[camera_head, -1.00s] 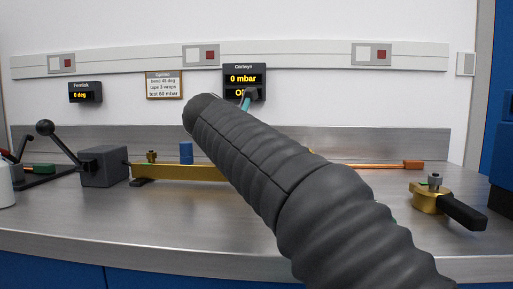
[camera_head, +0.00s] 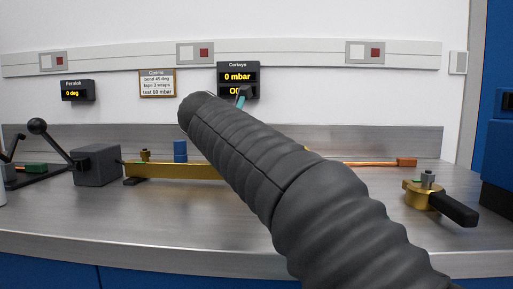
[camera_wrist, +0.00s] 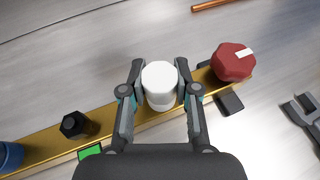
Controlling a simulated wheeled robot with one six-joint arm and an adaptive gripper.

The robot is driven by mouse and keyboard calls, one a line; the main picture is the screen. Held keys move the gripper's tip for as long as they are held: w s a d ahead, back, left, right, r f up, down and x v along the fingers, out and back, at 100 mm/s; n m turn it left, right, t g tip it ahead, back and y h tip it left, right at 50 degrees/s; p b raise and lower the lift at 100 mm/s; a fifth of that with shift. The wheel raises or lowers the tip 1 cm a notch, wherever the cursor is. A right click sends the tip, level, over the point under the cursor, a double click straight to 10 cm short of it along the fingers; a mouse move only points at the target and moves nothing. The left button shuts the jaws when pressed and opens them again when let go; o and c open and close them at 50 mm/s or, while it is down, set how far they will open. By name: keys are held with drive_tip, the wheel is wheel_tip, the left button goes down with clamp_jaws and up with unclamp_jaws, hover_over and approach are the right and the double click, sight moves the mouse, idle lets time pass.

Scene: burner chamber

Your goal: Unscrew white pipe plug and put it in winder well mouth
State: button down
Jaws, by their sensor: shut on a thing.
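The white pipe plug (camera_wrist: 160,76) is a short round cap seen from above in the wrist view, over the brass-coloured bar (camera_wrist: 45,147). My gripper (camera_wrist: 160,92) has one finger on each side of it and is shut on it. I cannot tell whether the plug is still threaded in. The bar also shows there (camera_head: 190,171), lying along the worktop. I cannot tell which opening is the winder well mouth.
A red knob (camera_wrist: 232,62) is right of the plug; a black hex piece (camera_wrist: 75,125) and a blue cylinder (camera_wrist: 10,157) are left. A grey box (camera_head: 97,165) with a ball lever stands left. A brass valve (camera_head: 420,194) with a black handle lies right. The front worktop is clear.

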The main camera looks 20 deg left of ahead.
drive_tip(key=n+y, duration=0.2)
drive_tip(key=shift+d+r+y, duration=0.1)
drive_tip(key=shift+d+y, duration=0.1)
drive_tip(key=shift+y, duration=0.2)
drive_tip(key=shift+r+n+y+p, duration=0.1)
drive_tip(key=shift+n+y+p, duration=0.7)
drive_tip(key=shift+n+p, duration=0.1)
drive_tip(key=n+y+p, duration=0.1)
drive_tip(key=p, duration=0.1)
drive_tip(key=n+y+p, duration=0.1)
drive_tip(key=shift+a+g+y+p, duration=0.15)
drive_tip(key=shift+g+y+p, duration=0.15)
drive_tip(key=shift+g+p, duration=0.1)
drive_tip(key=shift+n+p, duration=0.3)
drive_tip(key=shift+p, duration=0.05)
drive_tip(key=shift+f+y, duration=0.3)
drive_tip(key=shift+n+g+y, duration=0.3)
drive_tip(key=shift+n, duration=0.2)
drive_tip(key=shift+y, duration=0.3)
